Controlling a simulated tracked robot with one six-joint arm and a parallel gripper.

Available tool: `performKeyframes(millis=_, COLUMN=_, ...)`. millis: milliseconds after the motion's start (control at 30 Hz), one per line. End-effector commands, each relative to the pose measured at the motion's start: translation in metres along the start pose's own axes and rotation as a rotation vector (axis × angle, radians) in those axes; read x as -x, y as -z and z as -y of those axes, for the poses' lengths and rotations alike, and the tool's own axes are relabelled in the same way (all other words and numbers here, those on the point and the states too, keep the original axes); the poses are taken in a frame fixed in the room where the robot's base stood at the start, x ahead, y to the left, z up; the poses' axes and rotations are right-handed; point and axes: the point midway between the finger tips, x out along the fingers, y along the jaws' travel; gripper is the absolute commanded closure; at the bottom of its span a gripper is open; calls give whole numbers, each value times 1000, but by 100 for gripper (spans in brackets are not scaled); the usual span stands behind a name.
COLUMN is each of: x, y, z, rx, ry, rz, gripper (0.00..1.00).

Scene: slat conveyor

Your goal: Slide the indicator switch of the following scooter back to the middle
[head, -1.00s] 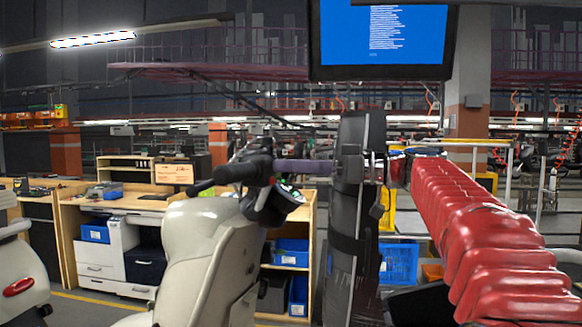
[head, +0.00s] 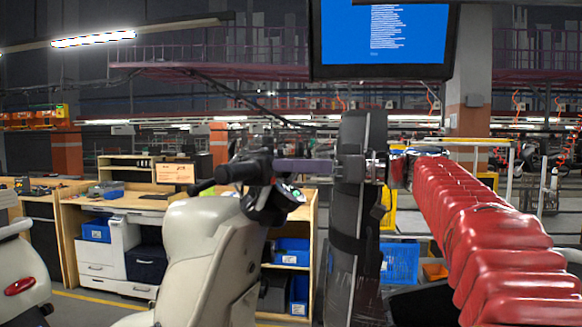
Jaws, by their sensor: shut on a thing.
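The cream scooter (head: 195,245) stands left of centre, with its dark handlebar (head: 240,172) at the top. My gripper (head: 275,166) comes in from the right, with its purple fingers level at the inner end of the handlebar grip. It is shut at the switch housing there. The indicator switch is too small and too covered by the fingertips to show its position. A small lit display (head: 291,192) shows just below the fingers.
Another pale scooter with a red lamp (head: 19,286) stands at the far left. A row of glossy red curved parts (head: 478,225) fills the right side. A wooden workbench (head: 130,203) stands behind. A blue screen (head: 384,38) hangs above.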

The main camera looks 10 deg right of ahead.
Motion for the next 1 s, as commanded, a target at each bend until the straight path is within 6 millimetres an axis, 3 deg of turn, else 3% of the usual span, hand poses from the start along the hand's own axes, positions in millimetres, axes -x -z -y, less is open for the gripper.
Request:
performKeyframes(millis=300, x=0, y=0, z=0, rx=0, ry=1, rz=0, gripper=69)
performKeyframes(millis=633, x=3, y=0, z=0, rx=0, ry=1, rz=0, gripper=69)
performKeyframes(millis=1000, x=47, y=0, z=-1, rx=0, ry=-3, rz=0, gripper=69)
